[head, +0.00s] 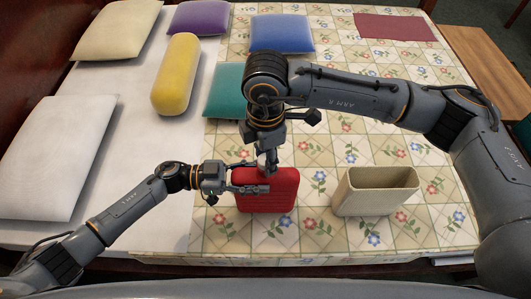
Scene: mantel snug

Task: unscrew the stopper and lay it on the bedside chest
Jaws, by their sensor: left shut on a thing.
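A red bottle (268,204), like a hot-water bottle, stands upright on the flowered quilt near the front of the bed. My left gripper (262,189) is shut on its upper part from the left. My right gripper (268,162) points down right over the top of the bottle. Its fingertips are small and partly covered, so I cannot tell whether they are open or shut. The stopper is not clearly visible at the bottle's top, where the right gripper is. The wooden bedside chest (487,57) is at the far right, its visible top bare.
An open beige container (376,192) stands right of the bottle. A yellow bolster (176,74), teal cushion (225,92), blue cushion (282,33) and white pillow (57,157) lie on the bed. A dark red cloth (395,27) lies near the chest.

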